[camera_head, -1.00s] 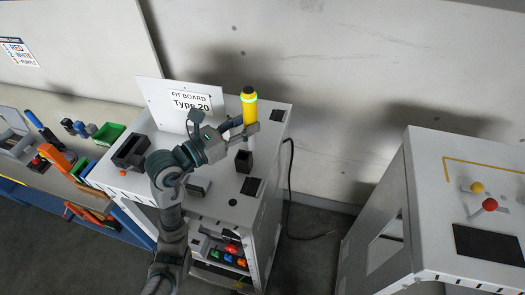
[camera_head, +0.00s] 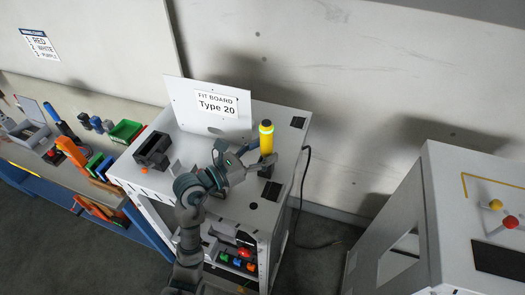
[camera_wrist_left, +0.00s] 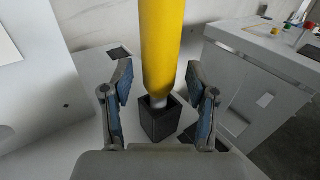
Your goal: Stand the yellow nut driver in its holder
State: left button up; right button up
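The holder also shows in the head view (camera_head: 266,170), partly behind my gripper. My left gripper (camera_head: 258,164) is at the handle's lower part. In the left wrist view its fingers (camera_wrist_left: 161,88) are spread on either side of the handle, with gaps on both sides. My right gripper is out of view.
A black block (camera_head: 152,150) sits on the table's left side. Another white cabinet (camera_head: 440,190) with red and yellow knobs stands to the right, across a floor gap.

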pick_arm(q)
jog(key=shift+s+a, duration=0.1)
jog(key=shift+a, duration=0.1)
jog(key=shift+s+a, duration=0.15)
jog(key=shift+a, duration=0.1)
jog(key=b+v, duration=0.2)
jog(key=v, duration=0.8)
jog(key=shift+s+a, duration=0.1)
jog(key=shift+s, duration=0.1)
jog(key=shift+s+a, duration=0.25)
jog(key=shift+a, duration=0.2)
jog(key=shift+d+r, duration=0.1)
jog(key=shift+d, duration=0.05)
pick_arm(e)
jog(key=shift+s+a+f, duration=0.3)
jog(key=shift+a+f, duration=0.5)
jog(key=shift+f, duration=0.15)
